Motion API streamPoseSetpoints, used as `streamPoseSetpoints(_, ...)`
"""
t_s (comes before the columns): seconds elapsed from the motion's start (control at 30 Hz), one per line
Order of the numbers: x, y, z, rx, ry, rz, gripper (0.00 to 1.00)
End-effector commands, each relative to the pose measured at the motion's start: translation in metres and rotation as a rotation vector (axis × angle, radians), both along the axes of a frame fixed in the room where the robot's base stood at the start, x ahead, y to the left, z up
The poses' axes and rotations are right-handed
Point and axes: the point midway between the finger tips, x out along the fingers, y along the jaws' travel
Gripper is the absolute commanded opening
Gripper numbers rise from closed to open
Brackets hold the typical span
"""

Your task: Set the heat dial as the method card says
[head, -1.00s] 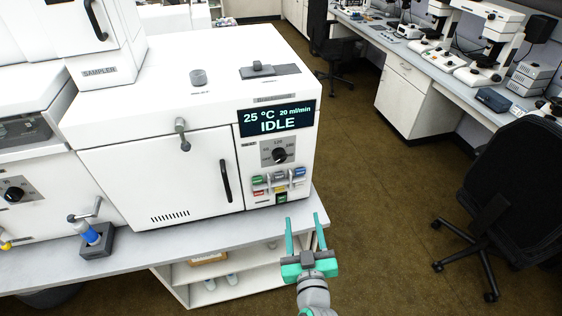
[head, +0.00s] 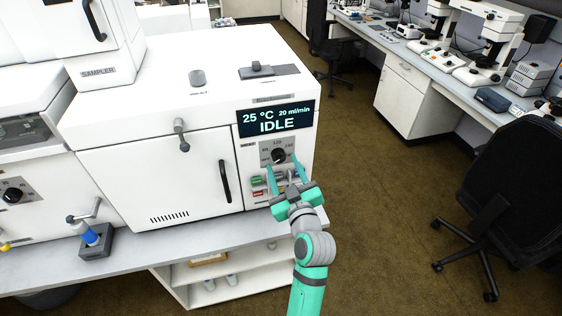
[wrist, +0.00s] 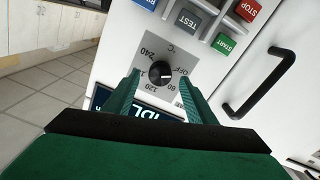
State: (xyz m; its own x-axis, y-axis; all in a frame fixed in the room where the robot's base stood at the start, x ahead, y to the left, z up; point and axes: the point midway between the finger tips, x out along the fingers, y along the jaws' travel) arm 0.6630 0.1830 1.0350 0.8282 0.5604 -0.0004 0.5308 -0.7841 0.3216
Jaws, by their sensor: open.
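The heat dial (head: 278,155) is a black round knob on a grey scale plate, on the front of a white instrument. In the wrist view the dial (wrist: 161,72) sits between the fingertips of my gripper (wrist: 160,88), with a gap on both sides. Its white pointer mark and the scale figures, such as 60, 120 and 240, show there, with OFF printed beside it. My gripper (head: 285,172) is open and empty in front of the panel. The display (head: 276,119) reads 25 °C, 20 ml/min, IDLE. I cannot make out a method card.
Coloured buttons (wrist: 209,22) lie beside the dial, partly behind my gripper in the head view. A black door handle (head: 225,181) stands out left of the panel. A blue-topped vial in a dark holder (head: 95,240) stands on the bench.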

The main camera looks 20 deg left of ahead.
Motion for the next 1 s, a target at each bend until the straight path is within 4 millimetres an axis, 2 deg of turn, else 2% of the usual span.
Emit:
streamPoseSetpoints(0.2, 0.019, 0.014, 0.000, 0.000, 0.000, 0.001, 0.51)
streamPoseSetpoints(0.57, 0.024, 0.016, 0.000, 0.000, 0.000, -0.001, 0.51)
streamPoseSetpoints(0.6, 0.024, 0.016, 0.000, 0.000, 0.000, -0.001, 0.49)
streamPoseSetpoints(0.77, 0.024, 0.016, 0.000, 0.000, 0.000, -0.001, 0.10)
streamPoseSetpoints(1.0, 0.024, 0.016, 0.000, 0.008, 0.005, -0.001, 0.10)
